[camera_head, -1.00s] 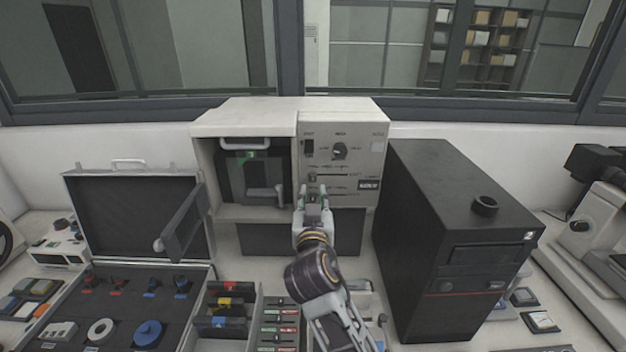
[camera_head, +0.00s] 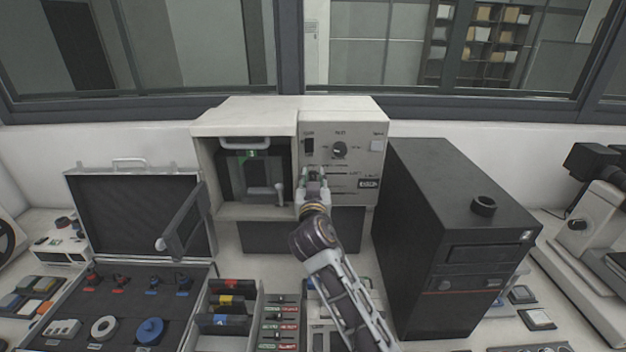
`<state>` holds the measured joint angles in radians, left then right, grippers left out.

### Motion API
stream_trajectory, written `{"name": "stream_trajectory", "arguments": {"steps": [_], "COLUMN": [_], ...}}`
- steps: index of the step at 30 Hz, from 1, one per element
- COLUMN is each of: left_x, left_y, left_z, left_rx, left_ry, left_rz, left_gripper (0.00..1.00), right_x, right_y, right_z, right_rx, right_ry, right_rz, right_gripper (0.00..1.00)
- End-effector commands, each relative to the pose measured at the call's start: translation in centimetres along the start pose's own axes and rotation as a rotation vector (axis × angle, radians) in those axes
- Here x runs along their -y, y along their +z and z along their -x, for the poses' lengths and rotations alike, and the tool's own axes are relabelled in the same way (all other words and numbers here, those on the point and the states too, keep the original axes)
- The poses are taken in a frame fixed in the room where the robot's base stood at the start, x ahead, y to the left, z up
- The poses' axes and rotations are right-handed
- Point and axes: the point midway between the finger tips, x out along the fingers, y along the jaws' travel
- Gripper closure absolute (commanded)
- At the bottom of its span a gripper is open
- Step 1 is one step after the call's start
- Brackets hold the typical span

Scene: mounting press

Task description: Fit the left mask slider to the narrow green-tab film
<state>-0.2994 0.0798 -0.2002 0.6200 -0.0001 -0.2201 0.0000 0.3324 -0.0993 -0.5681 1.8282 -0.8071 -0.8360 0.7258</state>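The beige mounting press (camera_head: 245,117) stands at the back centre. A small green mark (camera_head: 249,154) shows inside its dark open bay; I cannot tell whether it is the film's green tab. The mask sliders are small slots and knobs on the front panel (camera_head: 360,125) at the right. My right gripper (camera_head: 313,178) is at this panel, below the round dial. Its two fingers are apart, one on either side of a small dark knob, and touch is not clear. The fingers partly hide the left slider. My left gripper is out of view.
A black box (camera_head: 445,190) stands close to the right of the press. An open case (camera_head: 135,215) with small parts lies at the left. Colour-labelled holders (camera_head: 228,300) and several tagged strips (camera_head: 280,325) lie in front. A microscope (camera_head: 595,215) stands far right.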

Motion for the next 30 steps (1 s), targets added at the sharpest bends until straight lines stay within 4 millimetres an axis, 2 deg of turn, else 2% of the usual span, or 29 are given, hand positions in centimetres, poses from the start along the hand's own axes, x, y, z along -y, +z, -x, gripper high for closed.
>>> {"name": "stream_trajectory", "arguments": {"steps": [10, 17, 26, 30], "left_x": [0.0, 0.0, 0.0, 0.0], "left_y": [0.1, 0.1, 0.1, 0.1], "left_z": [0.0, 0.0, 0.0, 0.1], "left_rx": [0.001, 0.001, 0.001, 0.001], "left_ry": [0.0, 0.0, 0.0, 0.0], "left_rz": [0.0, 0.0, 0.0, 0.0], "left_gripper": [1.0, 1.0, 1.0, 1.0], "right_x": [0.0, 0.0, -0.1, -1.0], "right_y": [0.0, 0.0, 0.0, 0.0], "right_z": [-0.2, -0.2, -0.2, -0.2], "right_rx": [0.0, 0.0, 0.0, 0.001], "right_ry": [0.0, 0.0, 0.0, 0.001], "right_rz": [0.0, 0.0, 0.0, 0.001], "right_gripper": [0.71, 1.0, 1.0, 1.0]}}
